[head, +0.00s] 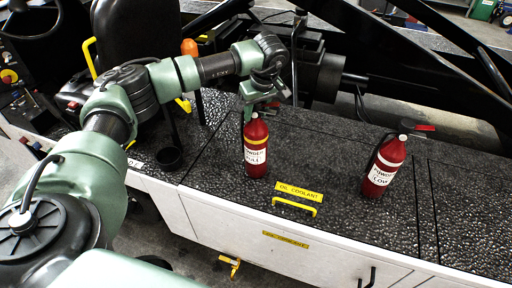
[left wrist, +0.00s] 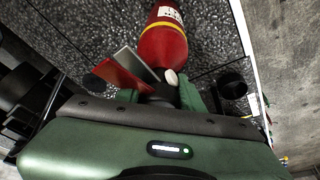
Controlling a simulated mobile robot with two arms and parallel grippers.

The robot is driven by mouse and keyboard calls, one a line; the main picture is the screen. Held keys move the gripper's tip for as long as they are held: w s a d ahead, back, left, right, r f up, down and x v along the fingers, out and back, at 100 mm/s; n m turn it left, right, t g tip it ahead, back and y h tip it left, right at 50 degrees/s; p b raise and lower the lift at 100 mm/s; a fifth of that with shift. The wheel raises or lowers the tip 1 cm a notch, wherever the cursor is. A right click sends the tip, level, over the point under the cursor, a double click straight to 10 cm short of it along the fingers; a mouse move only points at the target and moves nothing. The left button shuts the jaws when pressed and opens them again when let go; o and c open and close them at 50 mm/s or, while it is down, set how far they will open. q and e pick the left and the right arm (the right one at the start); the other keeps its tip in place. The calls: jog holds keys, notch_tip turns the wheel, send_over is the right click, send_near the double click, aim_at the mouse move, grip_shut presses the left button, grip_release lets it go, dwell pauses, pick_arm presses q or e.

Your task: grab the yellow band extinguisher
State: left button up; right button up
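The yellow band extinguisher (head: 256,146) stands upright on the dark speckled deck in the head view. It is red with a yellow band and a white label. In the left wrist view its red body (left wrist: 163,47) is at the top centre, its head close to my gripper. My left gripper (head: 260,100) is right at the top of this extinguisher, pointing down. In the left wrist view the gripper (left wrist: 175,96) overlaps the extinguisher's valve and handle; I cannot tell whether the fingers are closed on it. My right gripper is not in view.
A second red extinguisher (head: 385,166) with a white band stands to the right. A yellow handle (head: 294,206) and a yellow "oil coolant" label (head: 299,192) are in front. A black cup-like holder (head: 169,157) is on the left. Black loader beams stand behind the deck.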

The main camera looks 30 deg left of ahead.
pick_arm(q)
grip_shut()
jog(key=shift+w+r, duration=0.1)
jog(key=shift+r, duration=0.05)
